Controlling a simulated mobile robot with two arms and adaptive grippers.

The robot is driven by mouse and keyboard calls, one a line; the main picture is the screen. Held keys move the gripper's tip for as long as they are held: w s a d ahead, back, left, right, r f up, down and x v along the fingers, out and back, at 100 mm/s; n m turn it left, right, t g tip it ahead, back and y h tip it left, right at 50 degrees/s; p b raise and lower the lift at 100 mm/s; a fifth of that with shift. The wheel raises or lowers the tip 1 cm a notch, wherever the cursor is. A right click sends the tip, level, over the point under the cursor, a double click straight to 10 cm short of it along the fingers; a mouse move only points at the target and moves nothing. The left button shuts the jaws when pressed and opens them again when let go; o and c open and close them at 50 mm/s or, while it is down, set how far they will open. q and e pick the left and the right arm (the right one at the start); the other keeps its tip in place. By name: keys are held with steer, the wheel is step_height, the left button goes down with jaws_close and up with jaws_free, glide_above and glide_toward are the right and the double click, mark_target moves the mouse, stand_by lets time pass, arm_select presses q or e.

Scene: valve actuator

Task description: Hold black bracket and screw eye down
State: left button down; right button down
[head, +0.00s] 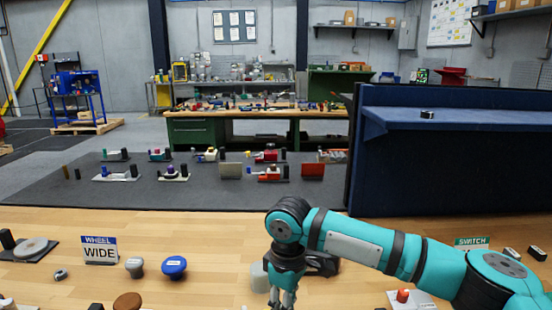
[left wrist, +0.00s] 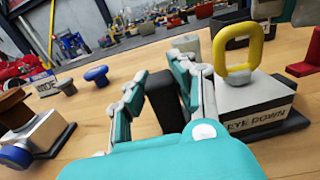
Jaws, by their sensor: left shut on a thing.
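In the left wrist view, the black bracket (left wrist: 168,108) is an upright dark block between the two fingers of my left gripper (left wrist: 168,75), which is shut on it. The screw eye (left wrist: 222,48) is a yellow ring standing upright on a grey block (left wrist: 255,105) marked "EYE DOWN", just right of the right finger. How its foot meets the block is partly hidden. In the head view, neither the eye nor my left gripper shows. My right gripper (head: 284,296) points down at the bottom edge, its tips cut off, so its opening is unclear.
Left of the gripper stand the "WIDE" sign (head: 100,250), a grey knob (head: 135,267) and a blue knob (head: 174,267). A pale cylinder (head: 259,277) stands beside my right gripper. A "SWITCH" sign (head: 471,243) is at the right. The wooden table (head: 220,225) is clear at the back.

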steer(key=shift+a, duration=0.4)
steer(key=shift+s+f, duration=0.1)
steer(key=shift+s, duration=0.1)
stand_by(0.3)
steer(key=shift+s+a, duration=0.15)
steer(key=shift+s, duration=0.2)
steer(key=shift+s+a, duration=0.25)
steer(key=shift+s+a, duration=0.2)
steer(key=shift+s+d, duration=0.1)
stand_by(0.5)
steer(key=shift+s+d, duration=0.15)
steer(key=shift+s, duration=0.05)
step_height(320, 180, up, 6)
stand_by(0.5)
